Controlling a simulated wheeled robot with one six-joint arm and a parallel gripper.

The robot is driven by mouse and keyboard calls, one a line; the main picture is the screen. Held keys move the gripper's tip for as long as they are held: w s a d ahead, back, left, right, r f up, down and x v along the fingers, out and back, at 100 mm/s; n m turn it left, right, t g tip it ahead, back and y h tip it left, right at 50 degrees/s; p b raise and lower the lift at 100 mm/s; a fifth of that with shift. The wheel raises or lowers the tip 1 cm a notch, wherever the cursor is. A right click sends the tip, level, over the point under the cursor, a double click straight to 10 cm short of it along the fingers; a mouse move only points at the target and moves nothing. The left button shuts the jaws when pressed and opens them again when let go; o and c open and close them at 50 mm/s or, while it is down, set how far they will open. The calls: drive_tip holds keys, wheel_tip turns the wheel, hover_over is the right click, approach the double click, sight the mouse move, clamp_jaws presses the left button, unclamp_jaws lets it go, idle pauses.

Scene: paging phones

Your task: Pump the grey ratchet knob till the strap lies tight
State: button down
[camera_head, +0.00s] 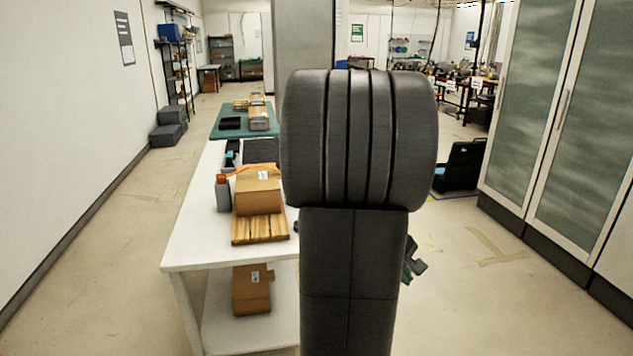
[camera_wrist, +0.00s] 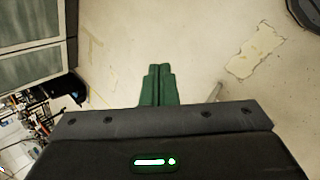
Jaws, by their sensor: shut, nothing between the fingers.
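An orange strap (camera_head: 236,172) runs over the top of a cardboard box (camera_head: 258,194), which stands on a slatted wooden pallet (camera_head: 259,230) on the white table. Beside the box on the left is an upright grey piece (camera_head: 222,194) with a small orange-red part on top. It may be the ratchet with its knob, but it is too small to tell. My gripper (camera_head: 416,266) shows partly behind my arm, right of the table and away from the box. In the wrist view its green fingers (camera_wrist: 158,70) are together and empty, over bare floor.
The white table (camera_head: 191,238) has a lower shelf with another cardboard box (camera_head: 251,290). A green-topped table (camera_head: 215,134) stands behind it. Tall glass-doored cabinets (camera_head: 535,110) line the right side. My arm blocks the middle. Floor is open left and right.

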drive_tip(key=w+a+f+n+t+p, duration=0.1)
drive_tip(key=w+n, duration=0.3)
drive_tip(key=w, duration=0.4)
drive_tip(key=w+f+n+t+h+p, duration=0.1)
drive_tip(key=w+n, duration=0.3)
drive_tip(key=w, duration=0.4)
drive_tip(key=shift+a+f+t, duration=0.3)
drive_tip(key=shift+a+f, duration=0.1)
drive_tip(key=shift+f, duration=0.1)
drive_tip(key=shift+a, duration=0.1)
